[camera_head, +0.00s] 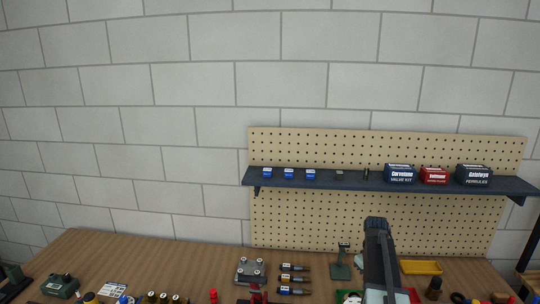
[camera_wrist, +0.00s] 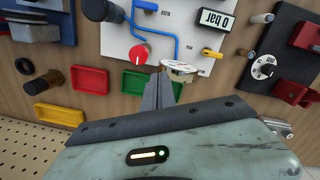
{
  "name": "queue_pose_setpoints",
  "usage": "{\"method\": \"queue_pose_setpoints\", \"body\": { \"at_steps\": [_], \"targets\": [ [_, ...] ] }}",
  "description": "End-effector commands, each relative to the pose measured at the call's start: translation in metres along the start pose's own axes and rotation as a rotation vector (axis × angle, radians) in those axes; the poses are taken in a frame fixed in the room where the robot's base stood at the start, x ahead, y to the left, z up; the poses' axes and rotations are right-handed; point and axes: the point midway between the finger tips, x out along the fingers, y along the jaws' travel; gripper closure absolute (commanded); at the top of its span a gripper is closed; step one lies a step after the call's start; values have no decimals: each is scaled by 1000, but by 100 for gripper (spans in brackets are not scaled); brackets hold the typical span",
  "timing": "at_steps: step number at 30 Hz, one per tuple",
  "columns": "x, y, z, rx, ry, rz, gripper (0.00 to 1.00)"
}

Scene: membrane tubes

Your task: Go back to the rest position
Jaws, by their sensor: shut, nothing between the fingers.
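My gripper (camera_wrist: 160,85) is shut and empty in the wrist view, its dark fingers together above the wooden bench. A round white-faced piece (camera_wrist: 178,67) shows just past the fingertips; I cannot tell whether they touch it. In the head view my arm rises at the lower right, in front of the pegboard (camera_head: 300,220), and hides part of the bench (camera_head: 180,255) behind it. I cannot make out the fingertips in the head view.
A dark shelf (camera_head: 345,182) carries small blue-labelled boxes and bigger kit boxes. The wrist view shows a white panel (camera_wrist: 190,20) with blue tubing, a red knob (camera_wrist: 139,54) and yellow (camera_wrist: 58,115), red (camera_wrist: 90,80) and green (camera_wrist: 138,86) trays. Many parts crowd the bench front.

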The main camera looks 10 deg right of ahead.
Motion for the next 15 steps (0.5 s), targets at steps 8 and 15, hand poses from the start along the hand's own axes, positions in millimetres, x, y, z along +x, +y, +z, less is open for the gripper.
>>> {"method": "queue_pose_setpoints", "body": {
  "at_steps": [8,15],
  "targets": [
    [63,-241,6,51,32,-13,100],
    [84,-342,33,93,43,-26,100]
  ]
}}
